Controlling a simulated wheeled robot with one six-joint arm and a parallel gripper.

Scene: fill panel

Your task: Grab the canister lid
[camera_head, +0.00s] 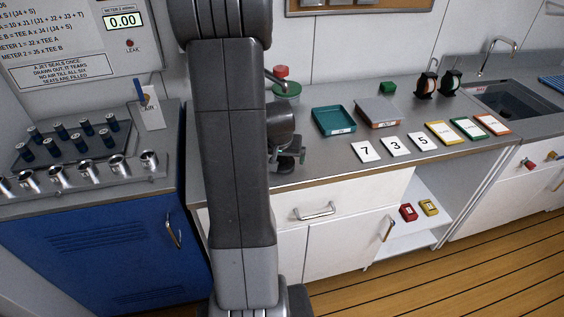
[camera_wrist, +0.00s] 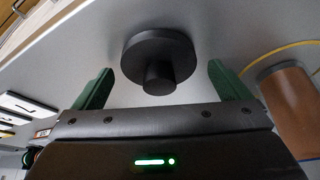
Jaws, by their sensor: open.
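A dark grey round lid (camera_wrist: 160,55) with a short cylindrical knob lies on the light grey counter in the wrist view, its knob facing my camera. My gripper (camera_wrist: 161,68) is open, with one green finger on each side of the knob and clear gaps to both. How far the fingertips are above the lid cannot be told. In the head view my gripper (camera_head: 290,158) is low over the counter, and my arm hides the area around it; I cannot make out the dark lid there.
A brown cylinder (camera_wrist: 290,105) and a yellow cable stand right of my gripper in the wrist view. In the head view, a green jar with a red top (camera_head: 285,88), a teal tray (camera_head: 334,121) and number cards (camera_head: 395,146) are on the counter (camera_head: 320,165).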

